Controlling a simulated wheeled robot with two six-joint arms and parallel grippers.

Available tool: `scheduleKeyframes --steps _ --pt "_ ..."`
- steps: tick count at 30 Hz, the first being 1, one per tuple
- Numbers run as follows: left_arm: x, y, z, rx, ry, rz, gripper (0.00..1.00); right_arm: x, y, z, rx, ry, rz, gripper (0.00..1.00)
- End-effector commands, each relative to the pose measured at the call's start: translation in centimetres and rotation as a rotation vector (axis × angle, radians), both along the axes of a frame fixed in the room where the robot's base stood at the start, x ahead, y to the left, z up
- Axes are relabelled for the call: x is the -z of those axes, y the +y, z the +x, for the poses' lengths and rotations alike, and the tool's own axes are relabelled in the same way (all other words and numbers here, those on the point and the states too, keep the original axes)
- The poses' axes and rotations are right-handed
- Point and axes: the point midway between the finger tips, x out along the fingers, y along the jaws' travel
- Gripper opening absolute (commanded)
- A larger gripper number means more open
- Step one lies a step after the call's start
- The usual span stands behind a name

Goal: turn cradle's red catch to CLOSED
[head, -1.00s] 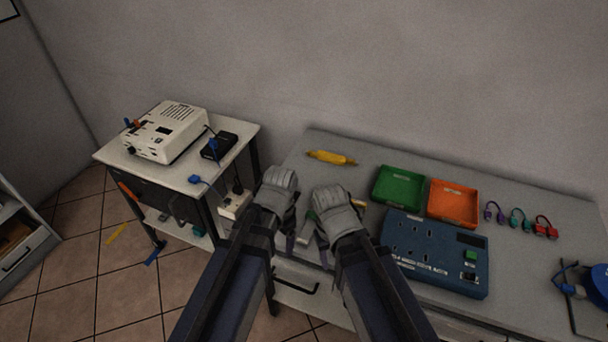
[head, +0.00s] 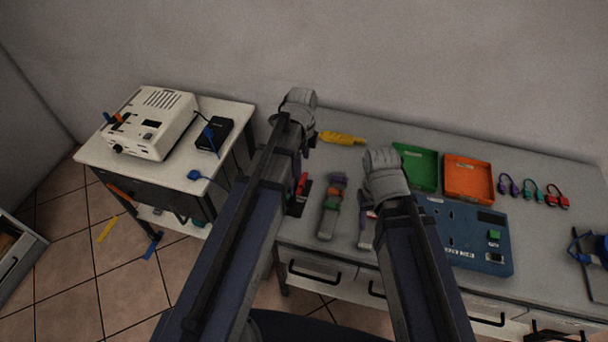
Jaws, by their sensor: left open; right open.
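A small red part (head: 302,184), which looks like the red catch, stands on a dark base (head: 296,208) at the table's left end. It lies just right of my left forearm, which may hide part of it. I cannot read any marking or tell which way it points. My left gripper (head: 298,98) is open, beyond the red part and near the back wall. My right gripper (head: 382,160) is open, to the right of the red part and left of the green tray. Neither gripper touches the red part.
A grey holder with purple, orange and green pieces (head: 331,208) lies between my arms. A yellow tool (head: 342,138), green tray (head: 418,166), orange tray (head: 469,180) and blue panel (head: 470,233) share the table. A white device (head: 150,125) stands on the side table.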

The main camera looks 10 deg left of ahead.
Motion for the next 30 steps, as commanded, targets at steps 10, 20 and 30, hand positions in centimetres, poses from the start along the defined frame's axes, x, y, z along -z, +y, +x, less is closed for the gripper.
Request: scheduleKeyframes --steps 10,20,30 --pt "3.8 0.0 0.0 -0.001 -0.001 0.0 0.85 3.8 0.0 0.0 0.0 0.0 0.0 0.5" --pt "7.4 0.0 0.0 -0.001 -0.001 -0.001 0.85 7.4 0.0 0.0 0.0 0.0 0.0 0.5" --pt "7.5 0.0 0.0 -0.001 -0.001 -0.001 0.85 7.5 0.0 0.0 0.0 0.0 0.0 0.5"
